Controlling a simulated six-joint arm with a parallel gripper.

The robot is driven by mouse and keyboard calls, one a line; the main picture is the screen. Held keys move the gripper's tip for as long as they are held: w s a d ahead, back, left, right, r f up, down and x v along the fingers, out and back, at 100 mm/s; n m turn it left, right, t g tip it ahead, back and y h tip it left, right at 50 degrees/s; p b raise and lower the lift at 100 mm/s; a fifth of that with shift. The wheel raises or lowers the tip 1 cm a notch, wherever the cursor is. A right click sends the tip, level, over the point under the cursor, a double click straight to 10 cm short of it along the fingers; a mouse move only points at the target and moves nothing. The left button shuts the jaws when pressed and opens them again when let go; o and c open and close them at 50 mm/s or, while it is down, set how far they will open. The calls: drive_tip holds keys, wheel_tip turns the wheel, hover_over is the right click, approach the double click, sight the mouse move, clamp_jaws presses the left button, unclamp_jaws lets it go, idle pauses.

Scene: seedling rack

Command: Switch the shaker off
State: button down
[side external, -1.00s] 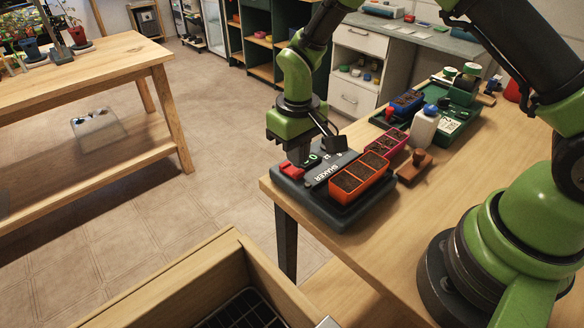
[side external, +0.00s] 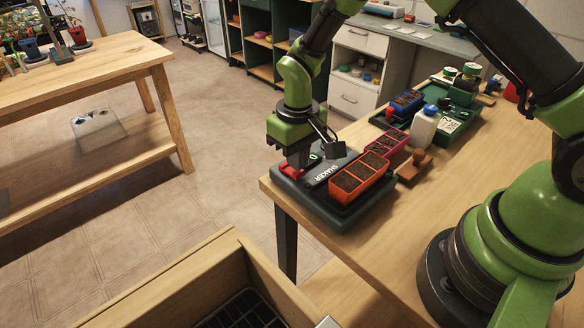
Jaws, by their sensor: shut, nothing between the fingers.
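The shaker (side external: 343,220) is a dark grey box at the near left corner of the wooden bench, with "SHAKER" lettered on its top. A red switch (side external: 291,170) sits on its left part, and a green mark (side external: 315,157) shows beside it. My gripper (side external: 297,165) points down over the switch, shut and empty. Its fingertips are at or just above the red switch; I cannot tell whether they touch. They hide part of the switch, so its position is unclear. An orange seedling tray (side external: 349,199) with dark soil rests on the shaker's right part.
A pink tray (side external: 401,146), a white bottle with a blue cap (side external: 423,126) and a brown wooden block (side external: 414,166) stand close behind the orange tray. A green tray (side external: 462,122) lies farther back.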

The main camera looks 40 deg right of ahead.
drive_tip(key=shift+f, duration=0.8)
drive_tip(key=shift+r, duration=3.55)
drive_tip(key=shift+r, duration=0.3)
drive_tip(key=s+d+r+m+t+y, duration=0.1)
drive_tip(key=s+r+t, duration=0.1)
drive_tip(key=s+r, duration=0.55)
drive_tip(key=s+d+r+m+t, duration=0.2)
drive_tip(key=s+r+t, duration=0.15)
drive_tip(key=r, duration=0.65)
drive_tip(key=s+r+m+t+y, duration=0.1)
drive_tip(key=s, duration=0.8)
drive_tip(key=shift+r+t, duration=0.15)
drive_tip(key=shift+t, duration=0.2)
